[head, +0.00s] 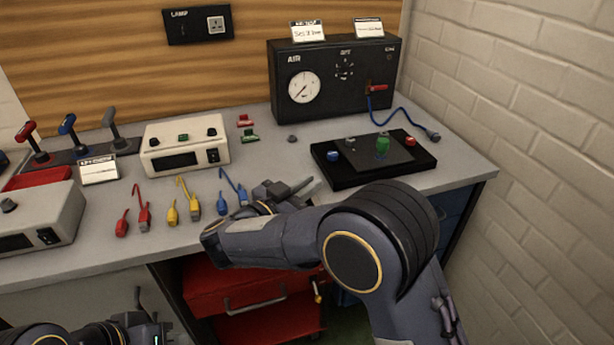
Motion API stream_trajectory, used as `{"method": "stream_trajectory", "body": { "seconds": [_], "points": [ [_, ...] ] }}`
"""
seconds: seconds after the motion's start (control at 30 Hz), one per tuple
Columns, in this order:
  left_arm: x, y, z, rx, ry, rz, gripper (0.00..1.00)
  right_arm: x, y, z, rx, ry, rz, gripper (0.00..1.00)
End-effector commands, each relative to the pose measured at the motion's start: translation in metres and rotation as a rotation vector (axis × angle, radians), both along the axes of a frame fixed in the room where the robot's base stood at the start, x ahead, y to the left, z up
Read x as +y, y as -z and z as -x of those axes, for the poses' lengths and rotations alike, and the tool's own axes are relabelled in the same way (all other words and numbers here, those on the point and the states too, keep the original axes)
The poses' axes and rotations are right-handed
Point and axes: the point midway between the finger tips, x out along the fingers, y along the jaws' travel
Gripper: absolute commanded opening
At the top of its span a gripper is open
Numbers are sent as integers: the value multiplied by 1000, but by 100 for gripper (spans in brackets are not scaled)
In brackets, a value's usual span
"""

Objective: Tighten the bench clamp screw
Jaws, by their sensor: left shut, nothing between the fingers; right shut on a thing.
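My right gripper (272,196) is at the bench's front edge, partly behind its own wrist. It is shut on a small dark grey part, which seems to be the bench clamp screw but is mostly hidden. I cannot tell the clamp's jaws from the gripper, nor how far the screw is turned. My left gripper (146,322) is low at the bottom left, in front of the bench and apart from it. It is shut and empty, partly cut off by the frame.
Red, yellow and blue leads (184,199) lie left of my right gripper. A white meter box (185,142), a black gauge box (333,80) and a black button panel (375,160) stand on the bench (270,155). A red drawer unit (235,285) is beneath. A brick wall closes the right.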

Motion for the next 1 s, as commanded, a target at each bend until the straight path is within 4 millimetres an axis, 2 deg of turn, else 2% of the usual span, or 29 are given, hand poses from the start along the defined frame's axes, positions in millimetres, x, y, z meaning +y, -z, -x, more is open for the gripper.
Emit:
{"method": "stream_trajectory", "body": {
  "seconds": [0.03, 0.2, 0.77, 0.8, 0.97, 1.0],
  "points": [
    [0, -6, 0, 0, 0, 0, 0, 0, -7, -1, -12, 24, 0, 0],
    [0, -11, 0, 0, 0, 0, 0, 0, -7, -2, -15, 82, -1, 0],
    [0, -12, 0, 0, 0, 0, 0, -1, -7, -2, -17, 115, -1, 0],
    [0, -12, 0, 0, 0, 0, 0, -1, -7, -2, -17, 115, -1, 14],
    [0, -12, 0, 0, 0, 0, 0, -1, -5, -1, -12, 115, -1, 35],
    [0, -12, 0, 0, 0, 0, 0, -1, -5, -1, -11, 115, -1, 35]
  ]
}}
